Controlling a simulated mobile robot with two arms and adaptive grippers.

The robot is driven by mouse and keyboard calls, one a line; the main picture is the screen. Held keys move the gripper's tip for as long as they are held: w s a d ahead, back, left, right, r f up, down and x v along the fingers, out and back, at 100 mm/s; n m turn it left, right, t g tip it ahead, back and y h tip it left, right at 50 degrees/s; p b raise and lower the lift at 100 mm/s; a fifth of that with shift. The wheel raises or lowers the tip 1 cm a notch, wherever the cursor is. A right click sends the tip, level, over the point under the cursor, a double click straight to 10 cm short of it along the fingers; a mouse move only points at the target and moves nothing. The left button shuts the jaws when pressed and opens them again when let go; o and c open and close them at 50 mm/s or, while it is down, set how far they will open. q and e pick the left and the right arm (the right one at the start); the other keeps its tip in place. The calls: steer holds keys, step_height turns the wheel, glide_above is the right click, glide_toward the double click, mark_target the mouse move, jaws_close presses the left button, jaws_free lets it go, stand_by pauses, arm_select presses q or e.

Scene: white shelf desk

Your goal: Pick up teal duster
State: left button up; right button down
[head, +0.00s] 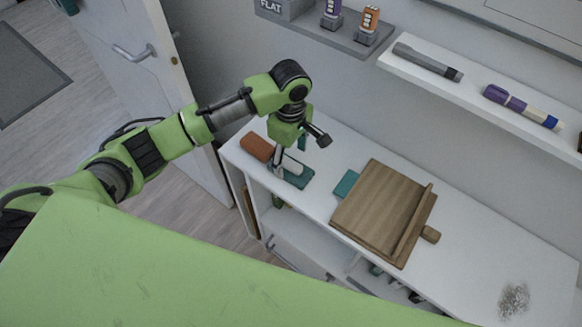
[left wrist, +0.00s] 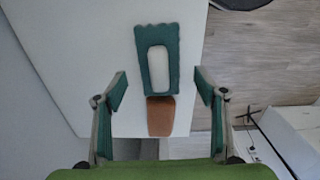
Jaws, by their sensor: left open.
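The teal duster (head: 299,182) lies on the white desk top near its left end, with a pale, rounded middle part showing. In the left wrist view the duster (left wrist: 145,72) has a wavy far edge and lies ahead, in line with the gap between the fingers. My left gripper (head: 289,152) is over the desk at the duster and partly covers it. In the left wrist view my left gripper (left wrist: 161,90) is open, its two fingers apart with nothing between them gripped. My right gripper does not show.
A wall shelf (head: 480,92) holds a grey torch and a purple tool. A door stands left.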

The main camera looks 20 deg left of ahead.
mark_target(291, 162)
arm_select(q)
step_height(291, 162, down, 4)
steer(key=shift+f+p, duration=0.15)
steer(key=shift+p, duration=0.15)
steer(key=c, duration=1.2)
steer(key=shift+w+r, duration=0.1)
steer(key=shift+r, duration=0.25)
step_height(291, 162, up, 2)
steer(key=shift+s+d+r, duration=1)
steer(key=shift+s+r, duration=0.75)
steer(key=shift+s, duration=0.4)
steer(key=shift+s+d+r, duration=1)
steer(key=shift+s+r, duration=0.7)
steer(key=shift+s, duration=0.4)
steer(key=shift+s+d+r, duration=1)
steer(key=shift+s+r, duration=0.75)
steer(key=shift+s, duration=0.4)
